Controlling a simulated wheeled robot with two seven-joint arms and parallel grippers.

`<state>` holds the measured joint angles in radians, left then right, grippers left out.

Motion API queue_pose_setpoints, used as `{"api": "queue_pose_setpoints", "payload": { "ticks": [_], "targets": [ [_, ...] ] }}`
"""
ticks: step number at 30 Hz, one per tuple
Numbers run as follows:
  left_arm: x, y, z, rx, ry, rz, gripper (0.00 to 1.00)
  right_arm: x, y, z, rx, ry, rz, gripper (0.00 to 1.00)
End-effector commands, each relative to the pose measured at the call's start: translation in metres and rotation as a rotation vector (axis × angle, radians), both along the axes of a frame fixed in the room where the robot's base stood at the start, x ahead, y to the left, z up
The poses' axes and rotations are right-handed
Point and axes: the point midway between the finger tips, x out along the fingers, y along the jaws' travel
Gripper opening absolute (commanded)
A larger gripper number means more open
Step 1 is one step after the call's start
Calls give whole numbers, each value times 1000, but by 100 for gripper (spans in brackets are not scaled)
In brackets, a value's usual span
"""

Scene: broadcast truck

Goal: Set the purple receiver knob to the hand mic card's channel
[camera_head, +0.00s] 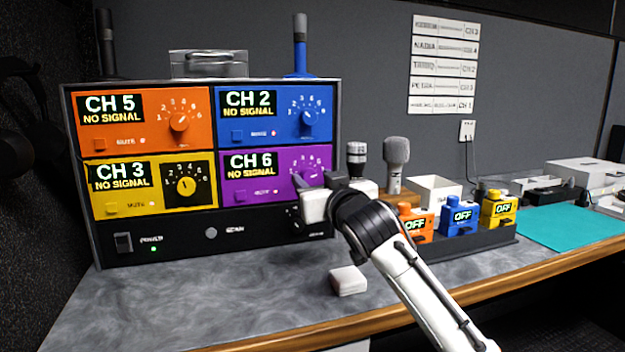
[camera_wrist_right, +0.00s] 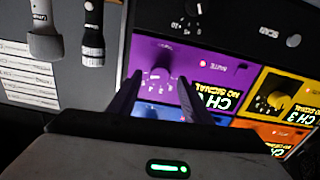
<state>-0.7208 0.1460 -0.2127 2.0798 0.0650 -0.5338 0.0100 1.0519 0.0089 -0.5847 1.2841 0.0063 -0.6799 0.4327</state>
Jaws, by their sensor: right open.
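The purple receiver panel (camera_head: 262,176) is at the lower right of the receiver rack. Its display reads CH 6, NO SIGNAL. Its knob is hidden behind my right gripper (camera_head: 312,186) in the head view. In the right wrist view, which is upside down, the purple knob (camera_wrist_right: 160,79) with its white dial marks lies between the two open fingers of the gripper (camera_wrist_right: 157,84). I cannot tell whether they touch it. Cards (camera_head: 443,65) hang on the wall. Their text is small; the lowest card (camera_head: 440,106) seems to end in CH 1. My left gripper is not in view.
Orange (camera_head: 143,120), blue (camera_head: 275,114) and yellow (camera_head: 152,186) receiver panels surround the purple one. Two microphones (camera_head: 396,165) stand right of the rack. Packs marked OFF (camera_head: 461,216) sit in a dark tray. A small white block (camera_head: 348,281) lies on the counter below my arm.

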Motion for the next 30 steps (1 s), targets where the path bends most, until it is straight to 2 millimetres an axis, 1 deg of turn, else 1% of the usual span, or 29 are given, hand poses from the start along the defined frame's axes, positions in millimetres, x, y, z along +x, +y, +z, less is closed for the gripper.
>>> {"api": "queue_pose_setpoints", "payload": {
  "ticks": [3,6,16,17,18,24,30],
  "targets": [
    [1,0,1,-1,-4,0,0,10,3,0,0,0,-1,45],
    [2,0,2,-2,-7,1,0,14,4,0,1,1,0,45],
    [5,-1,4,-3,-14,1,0,16,5,0,1,0,0,45],
    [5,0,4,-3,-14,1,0,16,5,0,1,0,0,43],
    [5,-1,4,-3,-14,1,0,16,5,0,1,0,0,36],
    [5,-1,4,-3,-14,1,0,16,5,0,0,0,0,4],
    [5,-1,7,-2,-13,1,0,16,5,1,-12,-3,-1,4]
  ]
}}
